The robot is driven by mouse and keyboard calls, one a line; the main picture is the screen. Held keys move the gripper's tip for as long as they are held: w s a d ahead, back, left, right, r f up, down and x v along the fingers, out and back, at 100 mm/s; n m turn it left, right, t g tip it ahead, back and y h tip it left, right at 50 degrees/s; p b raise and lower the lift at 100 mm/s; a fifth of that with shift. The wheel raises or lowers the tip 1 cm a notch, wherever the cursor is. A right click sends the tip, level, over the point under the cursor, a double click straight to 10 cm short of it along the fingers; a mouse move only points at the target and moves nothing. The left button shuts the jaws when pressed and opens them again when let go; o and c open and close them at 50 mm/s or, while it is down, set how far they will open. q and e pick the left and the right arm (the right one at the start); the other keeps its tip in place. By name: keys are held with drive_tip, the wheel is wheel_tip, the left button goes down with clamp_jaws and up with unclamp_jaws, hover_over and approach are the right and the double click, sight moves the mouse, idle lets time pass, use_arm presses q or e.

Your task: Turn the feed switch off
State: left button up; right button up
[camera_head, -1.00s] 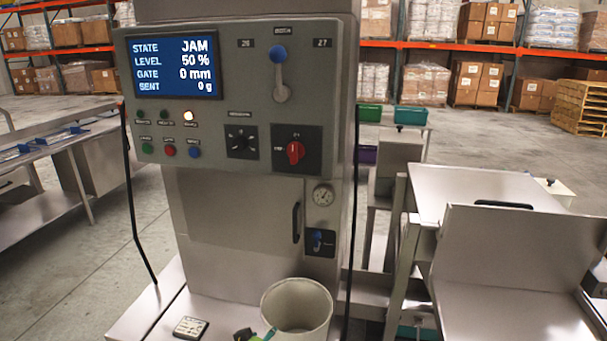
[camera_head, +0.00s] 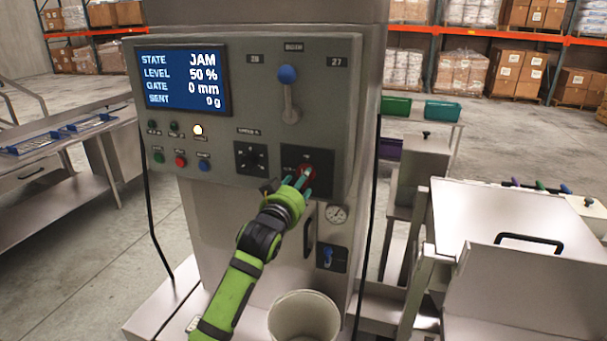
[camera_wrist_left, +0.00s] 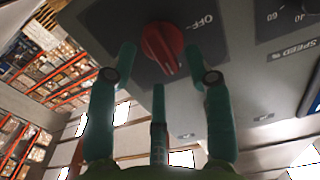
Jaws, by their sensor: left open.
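The red rotary switch (camera_head: 306,171) sits on a black plate at the lower right of the grey machine's control panel. My left gripper (camera_head: 300,178) is in front of it and partly covers it. In the left wrist view the red knob (camera_wrist_left: 162,45) lies between the spread teal fingertips of the left gripper (camera_wrist_left: 160,62), with a third finger below. The fingers are open; contact with the knob cannot be told. The knob's pointer end faces down in that view, and an OFF label (camera_wrist_left: 203,21) is beside it. My right gripper is not in view.
The screen (camera_head: 182,80) reads JAM, level 50 %, gate 0 mm. A blue-knobbed lever (camera_head: 289,92) is above the switch and a black dial (camera_head: 251,157) is to its left.

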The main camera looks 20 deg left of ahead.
use_arm(q)
drive_tip(key=w, duration=0.3)
drive_tip(key=shift+d+p, duration=0.1)
drive_tip(key=shift+p, duration=0.25)
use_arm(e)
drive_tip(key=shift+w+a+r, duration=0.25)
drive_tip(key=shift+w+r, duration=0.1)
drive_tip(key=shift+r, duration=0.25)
use_arm(q)
drive_tip(key=shift+f, duration=0.1)
clamp_jaws()
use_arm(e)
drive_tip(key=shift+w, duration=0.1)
use_arm(q)
drive_tip(key=shift+n, duration=0.4)
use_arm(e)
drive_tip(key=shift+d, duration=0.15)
use_arm(q)
drive_tip(key=shift+a+r+n+p, duration=0.15)
drive_tip(key=shift+n+p, duration=0.55)
drive_tip(key=shift+n, duration=3.6)
drive_tip(key=shift+a+r+n+p, duration=0.1)
drive_tip(key=shift+n+p, duration=0.55)
drive_tip(key=shift+n, duration=3.65)
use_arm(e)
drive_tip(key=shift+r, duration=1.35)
